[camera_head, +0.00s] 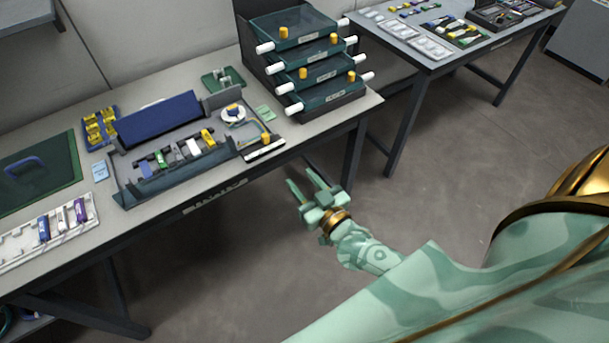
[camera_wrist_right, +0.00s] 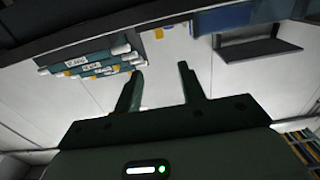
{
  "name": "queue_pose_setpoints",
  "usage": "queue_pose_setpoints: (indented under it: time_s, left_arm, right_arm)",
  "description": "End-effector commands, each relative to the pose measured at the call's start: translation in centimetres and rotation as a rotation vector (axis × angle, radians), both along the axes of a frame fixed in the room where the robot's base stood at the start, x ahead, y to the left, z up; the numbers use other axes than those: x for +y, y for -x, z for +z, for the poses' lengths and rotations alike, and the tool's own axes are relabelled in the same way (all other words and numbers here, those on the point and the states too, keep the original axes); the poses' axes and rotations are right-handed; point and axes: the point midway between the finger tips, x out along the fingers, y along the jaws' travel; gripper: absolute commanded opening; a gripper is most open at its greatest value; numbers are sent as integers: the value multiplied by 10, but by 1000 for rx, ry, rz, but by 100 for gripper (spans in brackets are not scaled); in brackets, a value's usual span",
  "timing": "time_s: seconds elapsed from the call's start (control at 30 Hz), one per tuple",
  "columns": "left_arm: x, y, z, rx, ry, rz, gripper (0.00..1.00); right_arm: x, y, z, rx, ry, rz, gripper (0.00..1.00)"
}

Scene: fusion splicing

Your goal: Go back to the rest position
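My right gripper (camera_head: 306,186) shows in the head view in front of the workbench, over the floor and clear of the bench edge. Its two pale green fingers are spread apart with nothing between them. My left gripper is not in the head view.
The workbench (camera_head: 235,178) holds the blue-lidded splicing station (camera_head: 158,117), a stacked drawer rack (camera_head: 300,55), a white tray (camera_head: 20,246) and a green mat (camera_head: 60,160). A second table (camera_head: 430,58) stands behind right. Floor (camera_head: 440,150) between is open.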

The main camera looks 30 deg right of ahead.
Motion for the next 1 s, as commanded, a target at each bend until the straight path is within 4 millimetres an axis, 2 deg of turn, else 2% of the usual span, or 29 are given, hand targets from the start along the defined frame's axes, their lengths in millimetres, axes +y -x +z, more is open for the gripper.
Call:
queue_pose_setpoints:
  time_s: [0.47, 0.57, 0.67, 0.77, 0.8, 0.87, 0.9, 0.97, 1.0]
  left_arm:
    - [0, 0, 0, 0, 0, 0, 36]
    - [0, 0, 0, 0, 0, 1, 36]
    - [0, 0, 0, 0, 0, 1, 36]
    - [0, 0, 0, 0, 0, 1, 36]
    - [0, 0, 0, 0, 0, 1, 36]
    - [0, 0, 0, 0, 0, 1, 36]
    - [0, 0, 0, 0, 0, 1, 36]
    - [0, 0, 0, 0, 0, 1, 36]
    - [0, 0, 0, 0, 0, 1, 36]
  right_arm:
    - [0, 0, 0, 0, -7, 0, 40]
    - [6, 1, -6, 30, -52, 35, 40]
    - [9, 16, -62, 186, -17, 102, 40]
    - [4, 52, -139, 409, 42, 138, 40]
    - [0, 73, -171, 506, 65, 147, 40]
    - [-6, 108, -214, 651, 101, 155, 40]
    - [-10, 133, -240, 745, 120, 156, 40]
    - [-16, 176, -274, 886, 153, 157, 40]
    - [-20, 207, -295, 979, 174, 158, 40]
